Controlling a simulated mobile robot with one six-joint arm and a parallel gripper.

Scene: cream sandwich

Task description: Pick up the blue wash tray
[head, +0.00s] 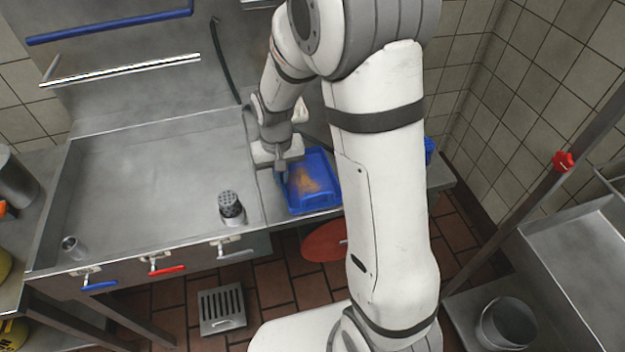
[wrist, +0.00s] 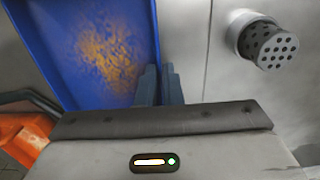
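The blue wash tray (head: 325,197) lies on the metal counter to the right of the sink, with a brownish-orange stain on its floor. It also fills the upper left of the wrist view (wrist: 77,72). My gripper (head: 281,177) points down at the tray's left side in the head view. In the wrist view my gripper's two fingers (wrist: 160,82) are close together, one on each side of the tray's wall, and look shut on it. My arm hides part of the tray's right side in the head view.
A perforated metal drain piece (head: 231,207) stands in the sink (head: 150,175) to the left. A red round thing (head: 324,242) is below the counter's front edge. Another blue thing (head: 429,151) is partly behind my arm. An orange thing (wrist: 24,136) shows at the wrist view's lower left.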

